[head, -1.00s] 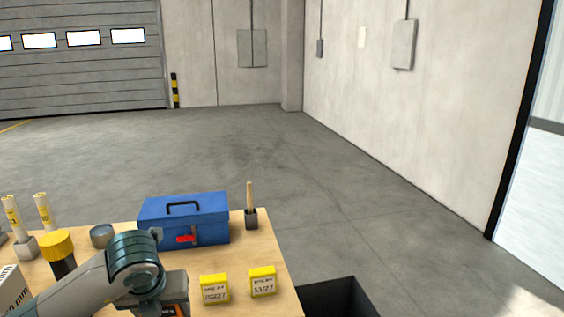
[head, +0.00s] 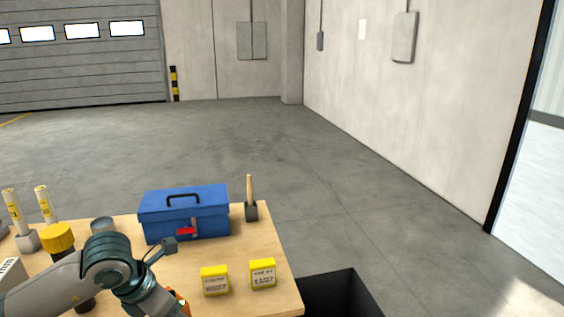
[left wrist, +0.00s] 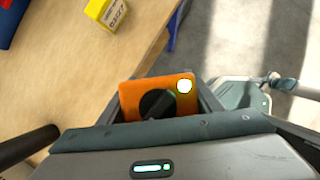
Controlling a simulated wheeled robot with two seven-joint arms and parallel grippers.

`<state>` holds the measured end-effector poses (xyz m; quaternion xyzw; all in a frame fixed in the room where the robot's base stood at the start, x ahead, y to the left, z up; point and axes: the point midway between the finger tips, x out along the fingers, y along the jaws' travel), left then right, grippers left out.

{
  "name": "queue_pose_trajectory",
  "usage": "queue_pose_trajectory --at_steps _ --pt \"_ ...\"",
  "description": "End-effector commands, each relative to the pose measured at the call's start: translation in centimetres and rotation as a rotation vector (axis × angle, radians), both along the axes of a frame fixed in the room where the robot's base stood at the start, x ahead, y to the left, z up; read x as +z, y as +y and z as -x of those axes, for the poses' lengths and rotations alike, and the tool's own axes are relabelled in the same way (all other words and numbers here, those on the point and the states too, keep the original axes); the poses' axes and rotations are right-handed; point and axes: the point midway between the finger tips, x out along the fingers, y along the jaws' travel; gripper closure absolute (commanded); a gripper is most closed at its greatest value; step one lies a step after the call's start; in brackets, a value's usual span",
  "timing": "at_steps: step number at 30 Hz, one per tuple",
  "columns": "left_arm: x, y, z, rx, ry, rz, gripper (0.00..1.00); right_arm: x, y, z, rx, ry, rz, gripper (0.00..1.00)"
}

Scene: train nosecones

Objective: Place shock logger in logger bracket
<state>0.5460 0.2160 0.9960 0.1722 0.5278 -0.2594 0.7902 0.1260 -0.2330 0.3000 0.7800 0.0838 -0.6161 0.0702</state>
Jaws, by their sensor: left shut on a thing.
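My left gripper (left wrist: 158,98) is shut on an orange box, which I take to be the shock logger (left wrist: 130,93). The box has a black round part and a white round spot on its face. In the head view my left arm comes in from the left over the table, and a sliver of the orange shock logger (head: 182,303) shows by the gripper near the bottom edge. Most of that gripper is hidden by the wrist. I cannot make out a logger bracket in either view. My right gripper is not in view.
On the wooden table (head: 252,300) stand a blue toolbox (head: 185,213), two yellow labelled boxes (head: 215,281) (head: 263,273), a wooden-handled tool in a dark block (head: 251,200) and a yellow-capped container (head: 57,238). A dark open bin (head: 345,295) is right of the table.

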Motion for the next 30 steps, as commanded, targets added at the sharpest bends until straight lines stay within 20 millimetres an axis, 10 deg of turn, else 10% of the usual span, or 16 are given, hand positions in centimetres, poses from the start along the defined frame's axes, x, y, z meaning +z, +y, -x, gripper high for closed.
queue_pose_trajectory --at_steps 30 --pt "-1.4 -1.8 4.9 -1.51 0.0 -0.001 0.71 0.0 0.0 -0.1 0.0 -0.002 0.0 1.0"
